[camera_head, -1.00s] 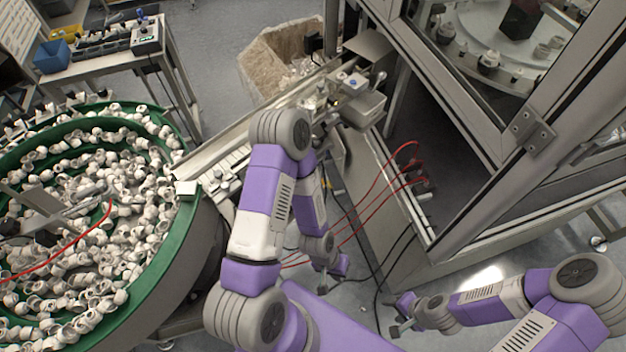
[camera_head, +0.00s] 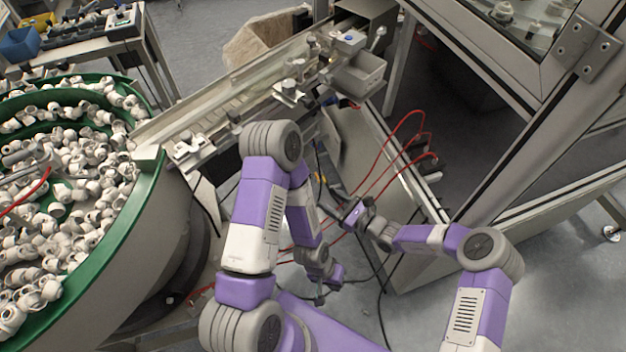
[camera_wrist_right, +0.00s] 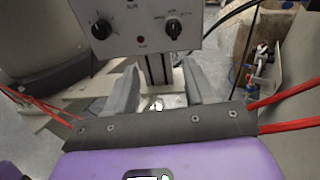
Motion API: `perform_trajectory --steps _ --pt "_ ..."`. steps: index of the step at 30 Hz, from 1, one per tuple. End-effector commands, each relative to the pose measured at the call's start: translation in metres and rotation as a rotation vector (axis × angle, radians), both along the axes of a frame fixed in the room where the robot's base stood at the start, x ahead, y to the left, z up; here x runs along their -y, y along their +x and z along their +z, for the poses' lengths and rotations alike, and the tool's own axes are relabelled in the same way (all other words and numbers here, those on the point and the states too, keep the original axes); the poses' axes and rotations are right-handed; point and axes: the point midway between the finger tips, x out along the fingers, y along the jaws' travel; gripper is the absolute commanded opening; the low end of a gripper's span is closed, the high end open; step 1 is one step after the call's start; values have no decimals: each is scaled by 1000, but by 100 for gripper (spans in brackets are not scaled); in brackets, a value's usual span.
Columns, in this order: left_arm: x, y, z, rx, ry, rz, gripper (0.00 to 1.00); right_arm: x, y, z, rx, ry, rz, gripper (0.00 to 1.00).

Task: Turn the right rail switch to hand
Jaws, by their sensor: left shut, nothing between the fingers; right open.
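In the right wrist view, a pale control panel (camera_wrist_right: 142,18) stands ahead of my right gripper. It carries two black rotary knobs, a left one (camera_wrist_right: 101,29) and a right one (camera_wrist_right: 173,28), with a small red button (camera_wrist_right: 141,40) low between them. The labels around the knobs are too small to read. My right gripper (camera_wrist_right: 160,66) is open and empty, with its fingers below the panel and apart from the knobs. In the head view my right gripper (camera_head: 338,206) reaches in left of the machine frame. My left gripper (camera_head: 319,297) is shut and empty, lower down.
A green-rimmed bowl feeder (camera_head: 120,235) full of white caps fills the left. Red cables (camera_head: 372,165) hang beside the machine frame; red lines also flank my right gripper in the wrist view.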

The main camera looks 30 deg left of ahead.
Motion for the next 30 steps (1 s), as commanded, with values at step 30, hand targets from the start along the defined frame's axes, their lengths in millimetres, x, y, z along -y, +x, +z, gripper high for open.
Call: perform_trajectory --steps 30 --pt "0 0 -22 0 0 0 0 -81 35 14 -24 82 -71 54"
